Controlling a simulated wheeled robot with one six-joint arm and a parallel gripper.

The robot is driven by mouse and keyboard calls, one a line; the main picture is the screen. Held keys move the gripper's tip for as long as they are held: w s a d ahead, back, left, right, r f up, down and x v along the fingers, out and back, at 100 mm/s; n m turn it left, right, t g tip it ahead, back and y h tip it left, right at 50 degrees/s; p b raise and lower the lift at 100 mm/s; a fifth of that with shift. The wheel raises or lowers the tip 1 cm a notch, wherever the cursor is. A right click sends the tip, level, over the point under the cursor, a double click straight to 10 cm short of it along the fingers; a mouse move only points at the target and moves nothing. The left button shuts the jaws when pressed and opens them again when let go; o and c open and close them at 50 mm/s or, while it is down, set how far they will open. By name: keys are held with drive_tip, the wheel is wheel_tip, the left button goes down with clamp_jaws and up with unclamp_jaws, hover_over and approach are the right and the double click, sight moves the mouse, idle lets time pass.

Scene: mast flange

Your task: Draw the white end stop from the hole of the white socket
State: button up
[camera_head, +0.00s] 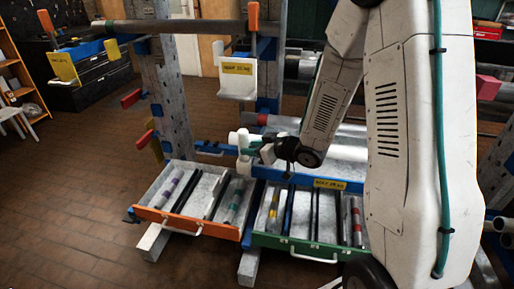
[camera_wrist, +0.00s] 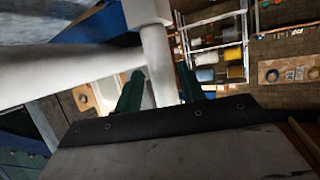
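In the wrist view, the two dark green fingers of my gripper (camera_wrist: 160,88) stand on either side of a slim white cylinder, apparently the white end stop (camera_wrist: 158,62). Little gap shows on either side of it, and I cannot tell whether the fingers press on it. A white block (camera_wrist: 145,12) is at its top. A thicker white tube, perhaps the white socket (camera_wrist: 70,76), comes in from the left and meets or passes behind the cylinder. In the head view, my gripper (camera_head: 262,153) is beside a small group of white parts (camera_head: 243,140); its fingertips are hard to make out there.
Below are an orange-fronted tray (camera_head: 185,222) and a green-fronted tray (camera_head: 300,245) holding banded rods. A blue rail (camera_head: 300,177) runs behind the green tray. A grey post (camera_head: 165,100) and a white labelled bracket (camera_head: 237,80) stand behind. Open floor (camera_head: 70,190) lies left.

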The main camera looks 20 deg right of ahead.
drive_tip(key=x, duration=0.6)
drive_tip(key=c, duration=0.8)
